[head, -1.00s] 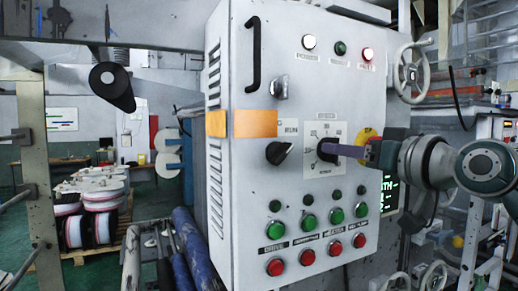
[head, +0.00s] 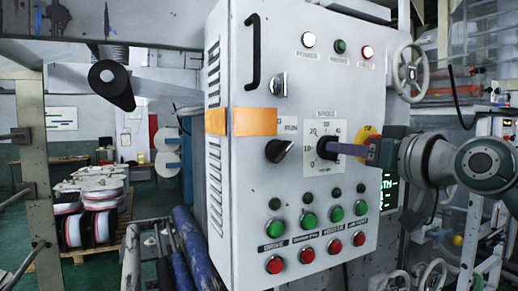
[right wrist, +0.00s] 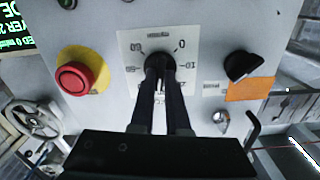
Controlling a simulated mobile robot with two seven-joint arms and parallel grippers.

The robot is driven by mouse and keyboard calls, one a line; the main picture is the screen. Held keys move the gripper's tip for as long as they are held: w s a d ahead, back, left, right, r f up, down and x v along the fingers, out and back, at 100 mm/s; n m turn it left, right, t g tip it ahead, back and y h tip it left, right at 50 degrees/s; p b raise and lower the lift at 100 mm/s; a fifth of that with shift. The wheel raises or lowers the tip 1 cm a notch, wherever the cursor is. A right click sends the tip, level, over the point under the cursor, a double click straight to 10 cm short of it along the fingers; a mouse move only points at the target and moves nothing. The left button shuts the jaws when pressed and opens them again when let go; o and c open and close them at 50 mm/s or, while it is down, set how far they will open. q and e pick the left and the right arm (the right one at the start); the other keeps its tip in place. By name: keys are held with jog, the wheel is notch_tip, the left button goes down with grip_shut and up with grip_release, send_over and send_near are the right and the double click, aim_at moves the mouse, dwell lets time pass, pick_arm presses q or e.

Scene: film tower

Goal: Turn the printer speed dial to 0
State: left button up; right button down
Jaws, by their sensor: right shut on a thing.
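The speed dial (head: 324,147) is a black knob on a white scale plate (head: 325,127) at the middle of the grey control cabinet. My right gripper (head: 337,149) reaches in from the right, its fingers shut on the knob. In the right wrist view the dial (right wrist: 158,60) shows between and just beyond the two dark fingertips of the right gripper (right wrist: 160,73). A 0 mark stands at the upper right of the plate there. The fingers cover much of the knob, so I cannot tell where its pointer stands. My left gripper is not in view.
A red stop button with a yellow collar (right wrist: 75,78) sits close beside the dial, partly behind my gripper in the head view. A black selector knob (head: 279,151) is left of the plate. Green buttons (head: 309,221) and red buttons (head: 308,252) line the panel below.

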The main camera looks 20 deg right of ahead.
jog(key=n+b, duration=0.1)
jog(key=n, duration=2.7)
jog(key=shift+a+f+n, duration=0.1)
jog(key=shift+f+n, duration=0.05)
jog(key=shift+n, duration=0.25)
jog(key=c, duration=0.9)
grip_release()
